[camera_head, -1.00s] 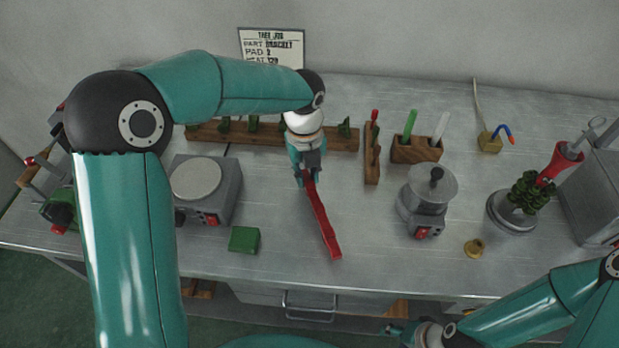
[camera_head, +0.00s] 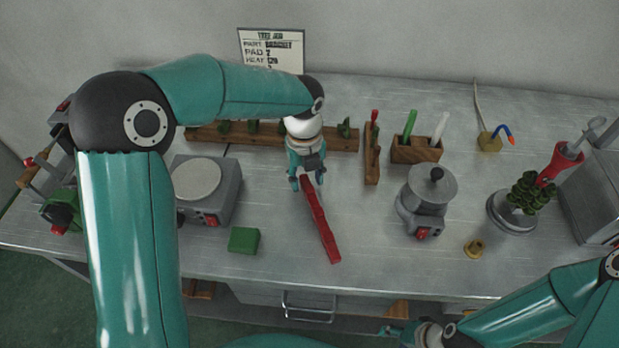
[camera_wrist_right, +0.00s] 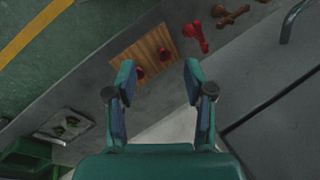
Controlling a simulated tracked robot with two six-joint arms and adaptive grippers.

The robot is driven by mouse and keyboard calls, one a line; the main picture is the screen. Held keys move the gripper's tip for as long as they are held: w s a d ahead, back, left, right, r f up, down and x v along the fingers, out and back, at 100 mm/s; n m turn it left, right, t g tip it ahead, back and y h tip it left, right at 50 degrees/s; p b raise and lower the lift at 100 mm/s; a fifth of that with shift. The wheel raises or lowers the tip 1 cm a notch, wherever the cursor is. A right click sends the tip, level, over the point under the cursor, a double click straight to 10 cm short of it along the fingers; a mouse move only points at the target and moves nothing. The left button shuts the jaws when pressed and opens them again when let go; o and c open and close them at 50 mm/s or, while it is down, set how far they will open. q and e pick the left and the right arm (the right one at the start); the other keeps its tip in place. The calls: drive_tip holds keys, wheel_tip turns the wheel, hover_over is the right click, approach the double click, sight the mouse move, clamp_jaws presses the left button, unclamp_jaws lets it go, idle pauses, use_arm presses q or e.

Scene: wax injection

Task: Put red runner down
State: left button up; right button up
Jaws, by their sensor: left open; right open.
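The red runner (camera_head: 322,222) is a long thin red bar in the head view. It lies slantwise on the metal bench (camera_head: 275,215), in the middle. My left gripper (camera_head: 307,182) is open at the runner's far end, with its fingers to either side of that end. Whether a finger still touches the runner I cannot tell. My right gripper (camera_head: 392,330) is low at the front edge in the head view. In the right wrist view its fingers (camera_wrist_right: 158,80) are open with nothing between them.
Left of the runner are a hot plate (camera_head: 196,180) and a green block (camera_head: 244,240). A wooden rack (camera_head: 260,136) stands behind. Bench around the runner's near end is clear.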

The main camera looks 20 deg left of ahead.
use_arm(q)
wheel_tip(320, 180, up, 12)
drive_tip(key=shift+f, duration=0.2)
drive_tip(key=shift+s+a, duration=0.1)
idle(0.5)
